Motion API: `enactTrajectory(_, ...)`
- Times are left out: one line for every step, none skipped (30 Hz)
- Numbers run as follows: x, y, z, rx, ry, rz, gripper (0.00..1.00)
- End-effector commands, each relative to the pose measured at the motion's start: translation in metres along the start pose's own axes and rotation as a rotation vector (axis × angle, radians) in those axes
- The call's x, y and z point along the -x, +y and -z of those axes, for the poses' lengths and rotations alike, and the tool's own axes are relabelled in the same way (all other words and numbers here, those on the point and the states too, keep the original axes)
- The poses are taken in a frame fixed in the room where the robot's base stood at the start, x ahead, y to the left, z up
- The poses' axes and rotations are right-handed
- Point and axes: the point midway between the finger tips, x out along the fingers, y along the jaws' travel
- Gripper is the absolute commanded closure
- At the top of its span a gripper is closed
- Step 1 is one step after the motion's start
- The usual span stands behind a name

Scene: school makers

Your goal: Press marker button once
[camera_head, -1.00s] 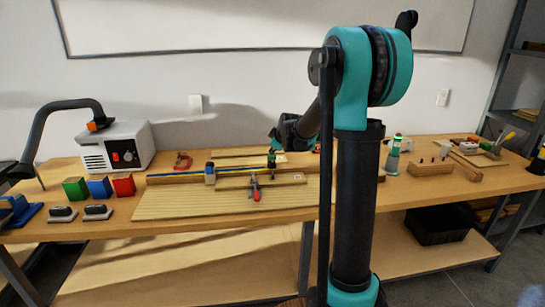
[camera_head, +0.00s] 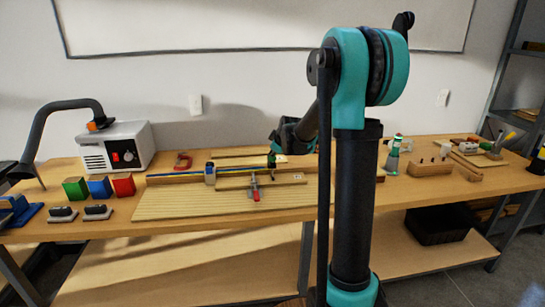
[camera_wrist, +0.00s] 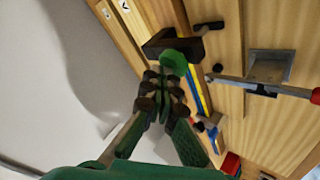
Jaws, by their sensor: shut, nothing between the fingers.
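The marker button, a round green cap (camera_wrist: 174,60) on a dark block (camera_wrist: 160,43), shows in the wrist view, just beyond my fingertips. In the head view it is a small green and dark shape (camera_head: 271,159) on the rule along the wooden board. My gripper (camera_wrist: 164,74) is shut and empty, its fingertips at the near edge of the green cap. I cannot tell whether they touch it. In the head view the fingers are too small and dark to make out.
A red-handled clamp (camera_head: 255,192) stands on the wooden board (camera_head: 170,207) close by. Coloured blocks (camera_head: 100,187) and a grey machine (camera_head: 113,148) are at left. A green-topped bottle (camera_head: 393,160) and a wooden holder (camera_head: 428,168) are at right.

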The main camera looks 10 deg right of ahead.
Motion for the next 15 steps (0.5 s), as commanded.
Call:
enactTrajectory(0.000, 0.000, 0.000, 0.000, 0.000, 0.000, 1.00)
enactTrajectory(0.000, 0.000, 0.000, 0.000, 0.000, 0.000, 1.00)
enactTrajectory(0.000, 0.000, 0.000, 0.000, 0.000, 0.000, 1.00)
enactTrajectory(0.000, 0.000, 0.000, 0.000, 0.000, 0.000, 1.00)
enactTrajectory(0.000, 0.000, 0.000, 0.000, -0.001, 0.000, 1.00)
enactTrajectory(0.001, 0.000, 0.000, 0.000, -0.001, 0.000, 1.00)
enactTrajectory(0.001, 0.001, 0.001, 0.000, -0.001, 0.000, 1.00)
enactTrajectory(0.002, 0.001, 0.001, 0.000, -0.001, 0.000, 1.00)
enactTrajectory(0.003, 0.002, 0.002, 0.000, -0.001, 0.000, 1.00)
enactTrajectory(0.004, 0.003, 0.002, 0.000, -0.001, 0.000, 1.00)
enactTrajectory(0.005, 0.003, 0.003, 0.000, -0.001, 0.000, 1.00)
enactTrajectory(0.006, 0.004, 0.004, 0.000, -0.001, 0.000, 1.00)
enactTrajectory(0.007, 0.005, 0.005, 0.000, -0.001, 0.000, 1.00)
enactTrajectory(0.009, 0.006, 0.006, 0.000, -0.001, 0.000, 1.00)
enactTrajectory(0.010, 0.007, 0.007, 0.000, -0.001, 0.000, 1.00)
